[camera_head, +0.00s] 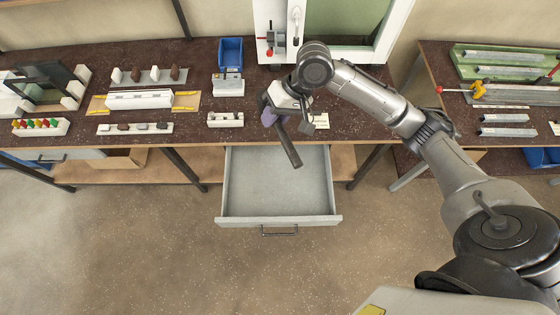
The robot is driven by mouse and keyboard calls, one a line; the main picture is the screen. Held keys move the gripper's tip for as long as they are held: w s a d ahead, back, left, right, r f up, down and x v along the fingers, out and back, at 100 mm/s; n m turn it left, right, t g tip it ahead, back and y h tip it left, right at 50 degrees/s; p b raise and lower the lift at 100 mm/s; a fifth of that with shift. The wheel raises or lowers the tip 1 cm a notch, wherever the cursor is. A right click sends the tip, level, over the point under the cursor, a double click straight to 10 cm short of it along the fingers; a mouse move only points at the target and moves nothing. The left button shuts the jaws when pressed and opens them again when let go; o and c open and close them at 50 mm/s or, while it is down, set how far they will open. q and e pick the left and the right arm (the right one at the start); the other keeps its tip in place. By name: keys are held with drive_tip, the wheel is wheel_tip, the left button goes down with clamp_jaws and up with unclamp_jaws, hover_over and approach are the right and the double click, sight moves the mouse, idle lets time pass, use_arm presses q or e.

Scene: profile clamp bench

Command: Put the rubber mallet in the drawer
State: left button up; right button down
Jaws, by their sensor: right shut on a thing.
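The rubber mallet is a dark, bar-like shape (289,148) that hangs tilted from my right gripper (273,113), its lower end pointing down and to the right. My right gripper is shut on it; which part of the mallet the fingers hold is hard to tell. The drawer (248,198) is grey, pulled out from under the bench, and looks empty. In the picture the mallet's lower end overlaps the back of the drawer; its exact height is unclear. My left gripper is not in view.
The dark bench top (200,75) carries several fixtures, a blue bin (231,51) and a white framed panel (397,25) behind my right arm. A second bench (440,65) with metal profiles stands at the right. The floor before the drawer is clear.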

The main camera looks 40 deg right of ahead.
drive_tip(key=s+d+f+m+t+b, duration=0.15)
drive_tip(key=d+f+b, duration=0.35)
drive_tip(key=f, duration=0.8)
drive_tip(key=d+f+m+h+b, duration=0.15)
drive_tip(key=d+f+b, duration=0.4)
drive_tip(key=f, duration=0.75)
drive_tip(key=s+d+f+m+t+b, duration=0.1)
drive_tip(key=d+f+m+b, duration=0.15)
drive_tip(key=f+b, duration=0.85)
hover_over(273, 175)
drive_tip(key=s+d, duration=0.2)
drive_tip(key=shift+n, duration=0.45)
drive_tip(key=f, duration=0.9)
drive_tip(key=shift+w+a+f+p, duration=0.15)
drive_tip(key=shift+w+f+p, duration=0.05)
drive_tip(key=shift+f+p, duration=0.2)
drive_tip(key=shift+f+b, duration=0.6)
drive_tip(key=shift+f, duration=1.35)
drive_tip(key=shift+f, duration=0.15)
drive_tip(key=c, duration=1.2)
unclamp_jaws()
drive_tip(key=shift+o, duration=1.2)
